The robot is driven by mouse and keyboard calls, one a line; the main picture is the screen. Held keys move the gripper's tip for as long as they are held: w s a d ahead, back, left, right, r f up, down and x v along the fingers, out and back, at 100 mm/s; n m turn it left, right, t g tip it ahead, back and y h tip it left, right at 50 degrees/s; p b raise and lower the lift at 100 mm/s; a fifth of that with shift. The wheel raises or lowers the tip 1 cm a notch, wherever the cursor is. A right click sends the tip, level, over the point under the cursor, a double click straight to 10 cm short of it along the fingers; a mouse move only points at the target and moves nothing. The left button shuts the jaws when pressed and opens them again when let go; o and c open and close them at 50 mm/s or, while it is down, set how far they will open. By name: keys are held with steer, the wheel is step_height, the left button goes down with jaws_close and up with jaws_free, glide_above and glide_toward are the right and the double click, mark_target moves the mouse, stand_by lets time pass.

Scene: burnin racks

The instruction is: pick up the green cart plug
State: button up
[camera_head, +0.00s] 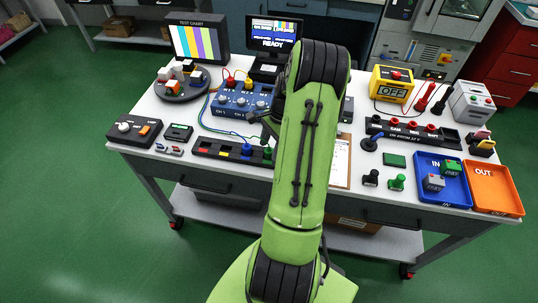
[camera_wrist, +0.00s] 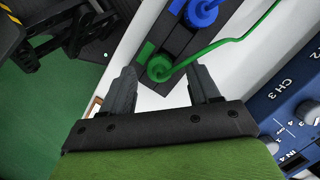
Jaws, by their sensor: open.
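A green plug (camera_wrist: 160,68) with a green cable sits in a dark strip (camera_wrist: 182,44) in the wrist view, beside a blue plug (camera_wrist: 201,12). In the head view the green plug (camera_head: 267,153) shows at the strip's right end, partly behind my arm. My gripper (camera_wrist: 165,76) is open and empty. Its two fingers appear on either side of the green plug in the wrist view, with the plug near the fingertips. I cannot tell how far apart in depth they are. My arm hides most of the gripper in the head view.
A blue channel box (camera_head: 240,103) with knobs and cables stands behind the strip. A clipboard (camera_head: 341,160) lies to the right. Another green plug-like piece (camera_head: 397,183) and a black one (camera_head: 371,178) stand near the front edge, left of the blue IN tray (camera_head: 455,198).

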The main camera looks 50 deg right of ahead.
steer(key=shift+x, duration=0.85)
steer(key=shift+c, duration=0.2)
steer(key=shift+r, duration=0.15)
steer(key=c, duration=1.1)
